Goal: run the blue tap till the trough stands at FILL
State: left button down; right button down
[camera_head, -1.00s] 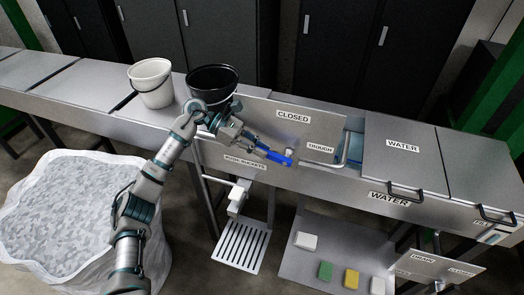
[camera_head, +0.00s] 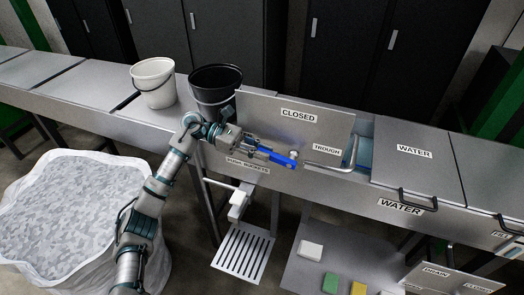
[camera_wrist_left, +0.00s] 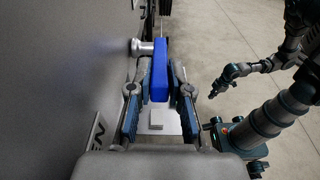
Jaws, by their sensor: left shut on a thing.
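The blue tap handle (camera_head: 280,158) sticks out from the front panel beside the TROUGH label (camera_head: 326,149). My left gripper (camera_head: 268,154) is shut on this handle, its fingers along both sides. In the left wrist view the blue handle (camera_wrist_left: 159,70) stands between the fingers, joined to a pale stem at the panel. A sign above reads CLOSED (camera_head: 298,115). The trough (camera_head: 364,150) shows only as a bluish strip behind the bent pipe; its level cannot be read. My right gripper (camera_wrist_left: 221,84) shows small in the left wrist view; its jaws are unclear.
A white bucket (camera_head: 154,84) and a black bucket (camera_head: 215,88) stand on the counter behind my left arm. A bent metal pipe (camera_head: 345,160) juts out right of the handle. A slatted rack (camera_head: 242,254) and a white-lined bin (camera_head: 60,215) are below.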

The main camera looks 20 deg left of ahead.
pick_arm(q)
jog(key=shift+d+f, duration=0.1)
jog(key=shift+f, duration=0.6)
jog(key=c, duration=1.4)
grip_release()
jog(key=shift+o, duration=0.2)
jog(key=shift+w, duration=0.2)
jog(key=shift+r, duration=0.1)
jog(key=shift+s+a+r, duration=0.1)
jog(key=shift+a+r, duration=0.15)
jog(key=shift+a, duration=0.35)
jog(key=a+r, duration=0.1)
jog(key=a, duration=1)
jog(key=shift+w, duration=0.4)
jog(key=shift+r, duration=0.1)
